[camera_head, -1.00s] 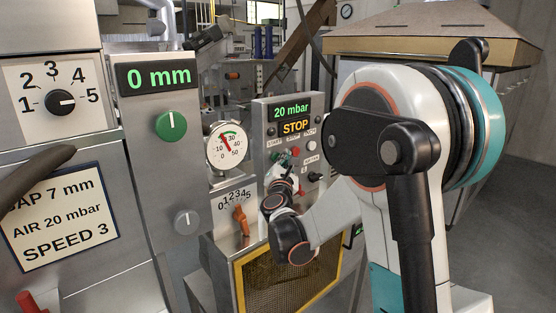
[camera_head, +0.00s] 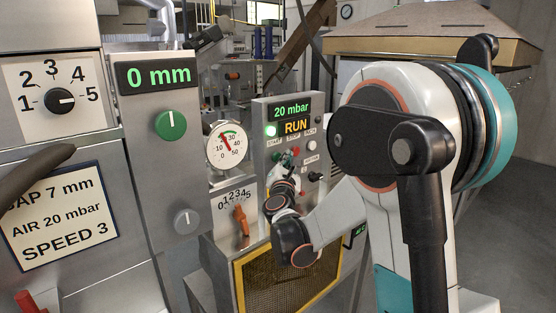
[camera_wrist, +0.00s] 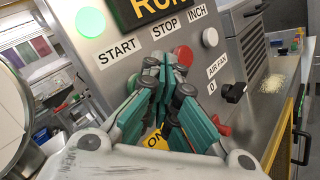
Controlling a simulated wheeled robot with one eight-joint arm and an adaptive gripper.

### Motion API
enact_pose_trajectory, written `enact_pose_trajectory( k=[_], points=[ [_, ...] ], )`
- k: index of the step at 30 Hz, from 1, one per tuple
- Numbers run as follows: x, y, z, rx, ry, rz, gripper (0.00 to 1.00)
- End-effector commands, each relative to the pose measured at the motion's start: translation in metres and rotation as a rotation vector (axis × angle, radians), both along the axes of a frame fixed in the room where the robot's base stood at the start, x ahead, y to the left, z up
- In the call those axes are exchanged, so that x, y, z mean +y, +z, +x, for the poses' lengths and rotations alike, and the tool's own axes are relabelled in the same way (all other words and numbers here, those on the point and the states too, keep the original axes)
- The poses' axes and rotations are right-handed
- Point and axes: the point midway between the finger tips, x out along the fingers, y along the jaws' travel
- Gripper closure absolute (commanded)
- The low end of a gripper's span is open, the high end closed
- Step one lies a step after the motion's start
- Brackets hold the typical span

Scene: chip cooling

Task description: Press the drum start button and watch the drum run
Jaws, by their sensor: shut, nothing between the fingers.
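The control panel (camera_head: 262,165) reads 20 mbar and RUN on its display (camera_head: 295,126). A round green lamp (camera_head: 270,130) glows above the START label; it also shows in the wrist view (camera_wrist: 88,22). My gripper (camera_wrist: 163,62) is shut and empty, its teal fingers close to the panel below the START label. The red stop button (camera_wrist: 184,55) shows just right of the fingertips, and the white inch button (camera_wrist: 210,37) is clear. No drum is clearly recognisable.
A pressure gauge (camera_head: 226,146) and an orange lever (camera_head: 240,220) on a 0-to-5 scale are left of the panel. A yellow-framed mesh guard (camera_head: 237,285) stands below. A cabinet reading 0 mm (camera_head: 158,78) is further left. An AIR FAN switch (camera_wrist: 233,92) is nearby.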

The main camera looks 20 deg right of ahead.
Motion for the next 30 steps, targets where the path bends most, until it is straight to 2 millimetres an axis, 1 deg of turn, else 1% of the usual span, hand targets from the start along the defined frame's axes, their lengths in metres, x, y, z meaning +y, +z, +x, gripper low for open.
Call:
enact_pose_trajectory(
  k=[3,13,17,30],
  points=[
    [-0.002,0.0,-0.005,0.0,0.0,-0.001,1.0],
    [-0.002,0.0,-0.006,0.0,-0.001,0.0,1.0],
    [-0.004,0.0,-0.01,0.0,-0.001,0.0,1.0],
    [-0.016,0.0,-0.047,0.0,-0.002,-0.001,1.0]
  ],
)
